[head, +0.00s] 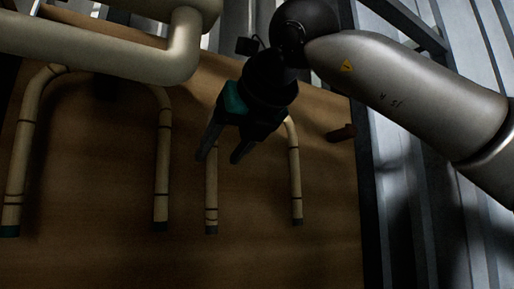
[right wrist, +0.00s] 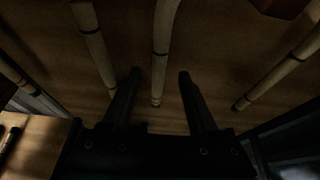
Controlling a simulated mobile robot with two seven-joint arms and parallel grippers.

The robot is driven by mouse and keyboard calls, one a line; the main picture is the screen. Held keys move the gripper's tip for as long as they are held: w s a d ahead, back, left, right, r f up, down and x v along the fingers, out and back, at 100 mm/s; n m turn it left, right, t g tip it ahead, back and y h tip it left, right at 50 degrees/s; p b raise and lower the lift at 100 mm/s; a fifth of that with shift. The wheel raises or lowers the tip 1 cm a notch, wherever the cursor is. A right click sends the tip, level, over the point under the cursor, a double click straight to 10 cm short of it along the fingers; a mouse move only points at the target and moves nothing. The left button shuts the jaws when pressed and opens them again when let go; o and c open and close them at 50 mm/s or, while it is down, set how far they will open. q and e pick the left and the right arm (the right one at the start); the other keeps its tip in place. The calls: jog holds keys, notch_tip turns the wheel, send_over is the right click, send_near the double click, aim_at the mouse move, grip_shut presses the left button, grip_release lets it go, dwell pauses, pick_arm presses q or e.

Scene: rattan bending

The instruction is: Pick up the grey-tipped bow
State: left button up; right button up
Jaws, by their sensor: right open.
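The grey-tipped bow (head: 295,175) is a pale bent cane with dark bands, lying on the brown board with its two legs towards the bottom of the head view. Its bend is hidden behind my right gripper (head: 220,158). The gripper is open and empty, with its fingers over the upper part of the left leg. In the right wrist view, that leg (right wrist: 161,55) shows between the two open fingers (right wrist: 159,73). I cannot tell how far above it they are. The other leg (right wrist: 285,68) lies to the right. My left gripper is not in view.
A wider bow (head: 163,160) with dark green tips lies to the left, one leg close to the grey-tipped bow. The lower board is clear.

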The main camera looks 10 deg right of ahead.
aim_at(215, 165)
jog(key=p+x, duration=0.1)
jog(key=x, duration=0.4)
jog(key=shift+f+p, duration=0.25)
jog(key=shift+p, duration=0.05)
jog(key=shift+c, duration=0.2)
grip_shut()
